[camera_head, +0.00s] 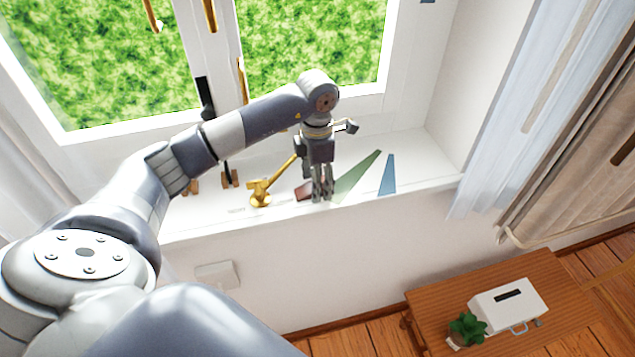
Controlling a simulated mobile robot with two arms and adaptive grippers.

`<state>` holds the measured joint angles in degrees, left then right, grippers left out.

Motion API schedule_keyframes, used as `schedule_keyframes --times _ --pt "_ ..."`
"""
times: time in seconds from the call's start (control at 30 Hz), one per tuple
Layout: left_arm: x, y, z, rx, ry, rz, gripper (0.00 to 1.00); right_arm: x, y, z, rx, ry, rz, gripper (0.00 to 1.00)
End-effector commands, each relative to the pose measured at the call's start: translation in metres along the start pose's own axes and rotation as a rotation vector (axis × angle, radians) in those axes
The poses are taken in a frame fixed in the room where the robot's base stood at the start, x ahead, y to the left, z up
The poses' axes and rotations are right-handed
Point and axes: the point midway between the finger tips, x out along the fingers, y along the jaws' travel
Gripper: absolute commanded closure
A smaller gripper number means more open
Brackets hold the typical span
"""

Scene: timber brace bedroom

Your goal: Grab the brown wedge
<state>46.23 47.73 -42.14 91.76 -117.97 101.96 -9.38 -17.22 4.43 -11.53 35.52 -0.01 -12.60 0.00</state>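A reddish-brown wedge (302,191) lies on the white window sill (420,172), partly hidden behind my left gripper. My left gripper (322,196) points down at the sill, right beside this wedge. Its fingers look close together, but I cannot tell whether they are open, shut or touching the wedge. A green wedge (357,177) and a blue wedge (387,176) lie just right of the gripper. My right gripper is not in view.
A gold handle-like object (261,191) stands left of the gripper. Small brown pieces (229,179) are further left. The window (310,50) is behind the sill. Below right, a wooden table (440,299) holds a white box (508,303) and a plant (467,327).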

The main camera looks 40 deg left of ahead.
Motion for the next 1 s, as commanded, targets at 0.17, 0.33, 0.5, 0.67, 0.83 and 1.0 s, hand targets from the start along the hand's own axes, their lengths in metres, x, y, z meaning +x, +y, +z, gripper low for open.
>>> schedule_keyframes --times 0.17,0.33,0.5,0.67,0.83,1.0 --pt "0.002 0.000 0.000 0.000 -0.001 0.001 0.43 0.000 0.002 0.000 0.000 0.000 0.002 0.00" --pt "0.002 0.000 0.000 0.000 -0.001 0.001 0.68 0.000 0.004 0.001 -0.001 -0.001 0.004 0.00" --pt "0.001 0.000 0.000 0.000 -0.001 0.001 0.91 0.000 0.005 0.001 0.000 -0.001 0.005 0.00" --pt "0.001 0.000 0.000 -0.001 -0.001 0.001 0.91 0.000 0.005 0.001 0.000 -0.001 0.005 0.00" --pt "0.000 0.001 0.000 -0.001 -0.002 0.001 0.91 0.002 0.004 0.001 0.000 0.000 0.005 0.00" --pt "-0.010 0.001 0.001 -0.002 -0.003 0.004 0.91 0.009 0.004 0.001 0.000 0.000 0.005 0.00"
